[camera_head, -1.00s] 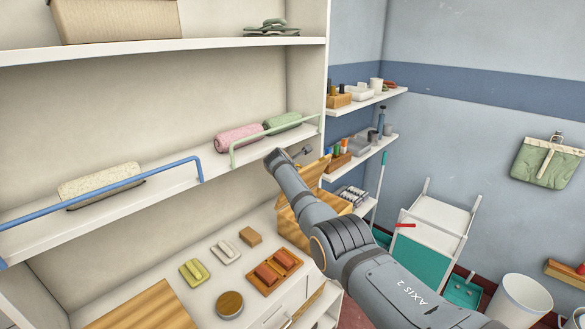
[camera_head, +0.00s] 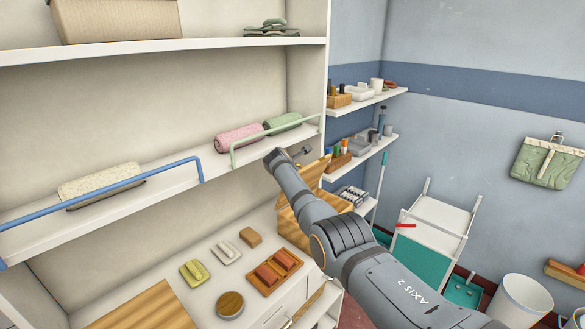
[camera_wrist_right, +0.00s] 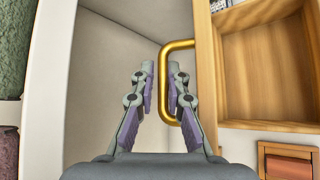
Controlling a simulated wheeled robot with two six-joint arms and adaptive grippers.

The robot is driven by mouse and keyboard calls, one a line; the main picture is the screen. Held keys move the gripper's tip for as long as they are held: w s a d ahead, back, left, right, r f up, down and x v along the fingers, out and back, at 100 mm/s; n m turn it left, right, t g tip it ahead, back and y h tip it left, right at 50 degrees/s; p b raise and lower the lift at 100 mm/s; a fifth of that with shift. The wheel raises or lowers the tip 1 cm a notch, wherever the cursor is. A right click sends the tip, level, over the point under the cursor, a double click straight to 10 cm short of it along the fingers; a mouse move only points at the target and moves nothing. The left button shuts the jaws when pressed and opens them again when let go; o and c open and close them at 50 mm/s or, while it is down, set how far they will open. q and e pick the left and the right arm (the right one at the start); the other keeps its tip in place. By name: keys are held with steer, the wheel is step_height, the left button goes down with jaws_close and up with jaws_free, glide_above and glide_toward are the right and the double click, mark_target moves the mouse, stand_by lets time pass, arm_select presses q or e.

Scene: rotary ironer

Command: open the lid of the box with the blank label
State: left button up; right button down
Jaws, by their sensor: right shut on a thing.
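My right gripper (camera_wrist_right: 161,74) is in the right wrist view, with its two fingers on either side of a brass handle (camera_wrist_right: 180,45). It is shut on the handle's upright bar. The handle stands at the edge of a wooden panel (camera_wrist_right: 207,70). A wooden box (camera_wrist_right: 262,65) with an open-fronted compartment is to the right of the panel. In the head view, the wooden piece (camera_head: 312,174) is partly hidden behind my right arm, and the fingers cannot be made out. I see no blank label in either view. My left gripper is not in view.
A shelf (camera_head: 190,182) with blue and green rails holds rolled cloths. The lower counter holds a yellow piece (camera_head: 194,271), a round wooden tin (camera_head: 230,304) and an orange-brown tray (camera_head: 262,289). A white-and-teal cart (camera_head: 437,218) stands to the right.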

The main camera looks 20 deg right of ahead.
steer(key=shift+w+a+r+t, duration=0.15)
steer(key=shift+w+a+r, duration=0.05)
steer(key=shift+r, duration=0.15)
steer(key=shift+w+a+r+t, duration=0.15)
steer(key=shift+a+r, duration=0.05)
steer(key=shift+r, duration=0.15)
steer(key=c, duration=1.8)
jaws_free()
steer(key=shift+o, duration=0.5)
steer(key=shift+w+f, duration=0.4)
steer(key=shift+s+a, duration=0.1)
steer(key=shift+s, duration=0.1)
steer(key=shift+f, duration=0.15)
